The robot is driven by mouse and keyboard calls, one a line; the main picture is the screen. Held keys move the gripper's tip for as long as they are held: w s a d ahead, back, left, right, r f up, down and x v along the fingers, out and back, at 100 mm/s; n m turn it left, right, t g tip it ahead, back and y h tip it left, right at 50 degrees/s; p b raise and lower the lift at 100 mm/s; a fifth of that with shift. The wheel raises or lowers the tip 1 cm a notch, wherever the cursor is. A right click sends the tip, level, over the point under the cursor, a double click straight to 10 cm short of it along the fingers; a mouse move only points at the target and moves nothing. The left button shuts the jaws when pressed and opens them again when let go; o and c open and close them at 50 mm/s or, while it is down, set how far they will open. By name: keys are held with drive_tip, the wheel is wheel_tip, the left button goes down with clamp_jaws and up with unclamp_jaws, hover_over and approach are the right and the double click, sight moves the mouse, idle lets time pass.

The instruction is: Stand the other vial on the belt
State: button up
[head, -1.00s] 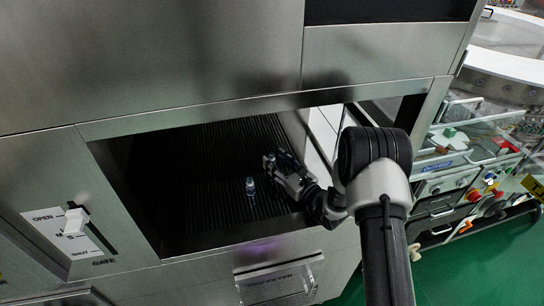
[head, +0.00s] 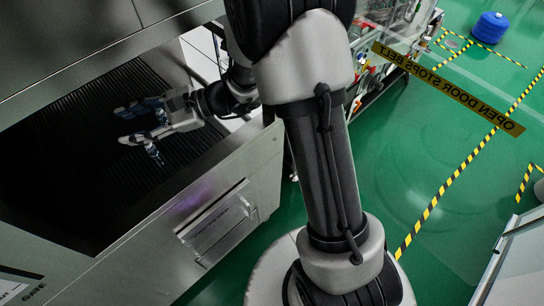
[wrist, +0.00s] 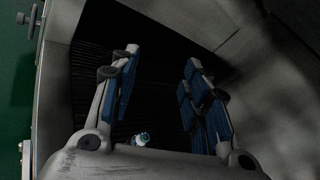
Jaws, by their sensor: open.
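A small vial with a pale, bluish top (wrist: 141,138) shows in the wrist view, low in the picture near the base of my gripper (wrist: 162,56). It lies in the gap between the two fingers as seen from there, but I cannot tell its depth. My gripper is open, with blue pads on its fingers. In the head view my gripper (head: 122,125) reaches through the opening over the dark ribbed belt (head: 62,120). A small bluish shape just below the fingers may be the vial or part of a finger. No second vial can be made out.
The steel machine front (head: 215,215) and the edges of its opening surround my arm closely. A clear-fronted holder (head: 217,220) sticks out below the opening. A yellow sign strip (head: 445,85) and blue drum (head: 490,28) are to the right.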

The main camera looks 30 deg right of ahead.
drive_tip(key=s+d+r+n+g+h, duration=0.25)
drive_tip(key=s+n, duration=0.25)
drive_tip(key=s, duration=0.4)
drive_tip(key=s+d+r+n+g+h, duration=0.1)
drive_tip(key=s+r+n+g+h, duration=0.2)
drive_tip(key=s, duration=0.5)
drive_tip(key=s+d+n+t+h, duration=0.3)
drive_tip(key=s+d+n+h, duration=0.1)
drive_tip(key=d, duration=0.4)
drive_tip(key=s+d+n+t+h, duration=0.3)
drive_tip(key=d+h, duration=0.3)
drive_tip(key=d, duration=0.3)
drive_tip(key=shift+s+d+n, duration=0.25)
drive_tip(key=shift+s+n, duration=0.35)
drive_tip(key=shift+s, duration=0.2)
drive_tip(key=shift+f, duration=0.15)
drive_tip(key=shift+c, duration=1.2)
